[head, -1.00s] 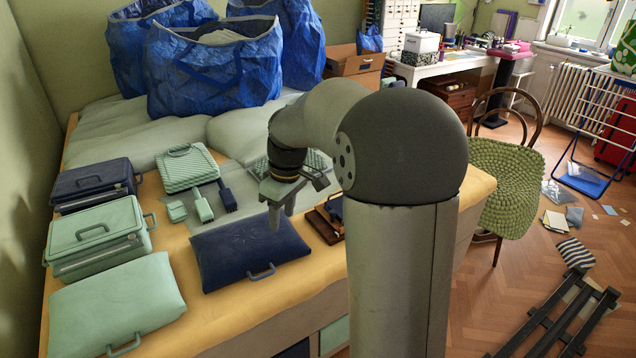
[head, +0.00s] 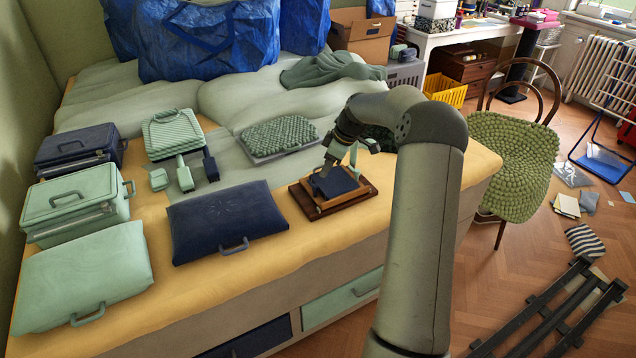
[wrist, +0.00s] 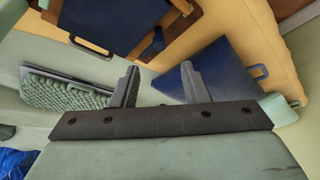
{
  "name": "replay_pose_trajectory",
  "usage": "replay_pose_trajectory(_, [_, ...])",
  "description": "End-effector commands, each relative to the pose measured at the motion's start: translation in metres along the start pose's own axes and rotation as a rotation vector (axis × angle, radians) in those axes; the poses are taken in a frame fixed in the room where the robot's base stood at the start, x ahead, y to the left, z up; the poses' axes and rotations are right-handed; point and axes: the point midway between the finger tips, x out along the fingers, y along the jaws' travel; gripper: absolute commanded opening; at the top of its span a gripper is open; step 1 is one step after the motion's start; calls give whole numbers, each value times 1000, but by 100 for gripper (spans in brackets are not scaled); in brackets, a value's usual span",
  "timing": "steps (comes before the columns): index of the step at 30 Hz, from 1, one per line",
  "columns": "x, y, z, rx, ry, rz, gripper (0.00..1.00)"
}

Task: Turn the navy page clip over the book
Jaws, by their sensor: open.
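A wooden stand (head: 352,196) near the bed's front edge holds a navy flat panel that looks like the book (head: 336,181). In the wrist view this navy panel (wrist: 95,20) shows at the top, with a small handle on its edge. A small navy piece beside it (wrist: 154,46), at the wood's edge, may be the page clip. I cannot surely tell the clip apart in the head view. My gripper (head: 341,163) is above the back of the stand. In the wrist view its fingers (wrist: 160,76) are apart with nothing held between them.
A navy case (head: 225,220) lies left of the stand. A knobbly green pad on a tray (head: 280,137) lies behind. Mint cases (head: 75,205) and blue bags (head: 205,40) crowd the left and back. A green chair (head: 512,165) stands right.

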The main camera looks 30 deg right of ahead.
Motion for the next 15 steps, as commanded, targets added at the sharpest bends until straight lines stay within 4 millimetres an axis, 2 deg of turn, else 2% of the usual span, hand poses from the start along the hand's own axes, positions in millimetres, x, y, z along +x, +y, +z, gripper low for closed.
replay_pose_trajectory(1, [13, -1, 0, 0, -1, -5, 41])
replay_pose_trajectory(6, [48, -1, 0, 0, -1, -4, 41])
replay_pose_trajectory(10, [68, -1, 0, 0, 0, -3, 41])
replay_pose_trajectory(15, [82, 0, 0, 0, -1, -1, 41])
